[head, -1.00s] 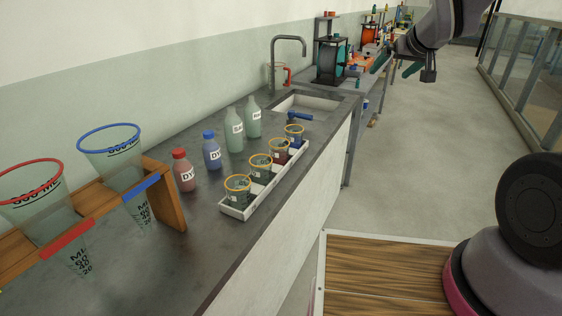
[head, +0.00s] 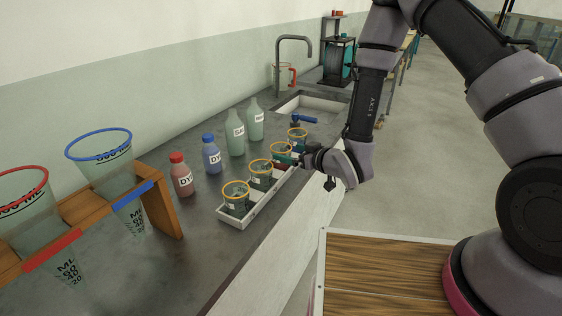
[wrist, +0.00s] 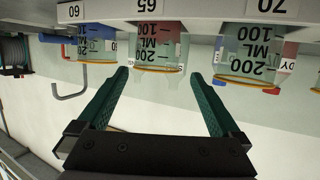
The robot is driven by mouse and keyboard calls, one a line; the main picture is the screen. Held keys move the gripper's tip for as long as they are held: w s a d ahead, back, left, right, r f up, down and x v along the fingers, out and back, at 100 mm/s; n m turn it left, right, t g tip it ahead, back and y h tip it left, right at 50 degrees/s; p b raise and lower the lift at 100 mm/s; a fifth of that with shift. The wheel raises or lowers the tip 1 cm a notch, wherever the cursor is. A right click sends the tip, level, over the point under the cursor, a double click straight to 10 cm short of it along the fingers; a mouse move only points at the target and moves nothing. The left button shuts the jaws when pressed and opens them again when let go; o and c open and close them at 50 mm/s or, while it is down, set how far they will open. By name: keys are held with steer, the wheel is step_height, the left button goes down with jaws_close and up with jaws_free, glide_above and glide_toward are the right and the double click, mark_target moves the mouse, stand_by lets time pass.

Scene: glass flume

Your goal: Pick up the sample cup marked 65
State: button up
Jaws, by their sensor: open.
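In the head view my gripper (head: 287,158) is at the tray's aisle side and partly covers the cup. I cannot tell whether the fingertips reach beside it.
The cup marked 70 (wrist: 250,55) and the cup marked 60 (wrist: 97,45) stand close on either side. The nearest cup (head: 236,197) is in the same tray. Several bottles (head: 212,155) stand behind. A sink (head: 312,104) with a tap lies beyond; a wooden funnel rack (head: 160,208) is nearer.

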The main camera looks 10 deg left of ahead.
mark_target(276, 147)
steer(key=x, duration=0.9)
steer(key=shift+w+d+r, duration=0.1)
steer(key=shift+w+r, duration=0.05)
steer(key=shift+w, duration=0.05)
steer(key=c, duration=1.2)
